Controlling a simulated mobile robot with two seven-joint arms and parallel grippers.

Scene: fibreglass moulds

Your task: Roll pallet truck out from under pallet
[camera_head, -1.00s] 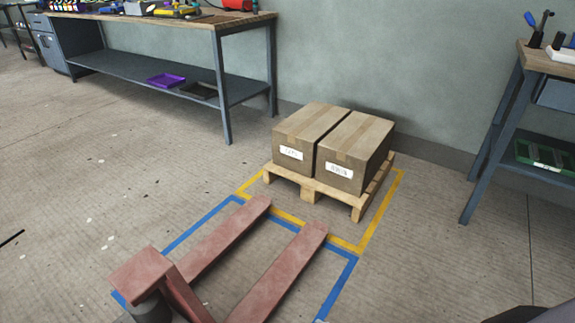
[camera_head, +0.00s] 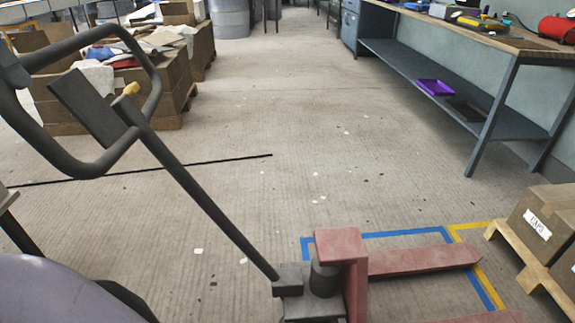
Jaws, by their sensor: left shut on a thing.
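The pallet truck has a red body (camera_head: 341,246) and forks (camera_head: 425,259) at the lower right, over the blue floor outline. The far fork's tip overlaps the blue and yellow lines, short of the pallet. A dark tiller rises left to a looped handle (camera_head: 152,68). My left gripper (camera_head: 12,72) shows only partly at the left edge, shut on the handle loop. The wooden pallet (camera_head: 515,258) is cut off at the right edge and carries cardboard boxes (camera_head: 548,222), one labelled CAPS. The near fork is mostly cut off. My right gripper is out of view.
A workbench (camera_head: 400,60) with a lower shelf stands at the back right. Stacked brown cartons (camera_head: 110,95) with cloths stand on pallets at the left. Open floor (camera_head: 240,130) lies between them, crossed by a dark line.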

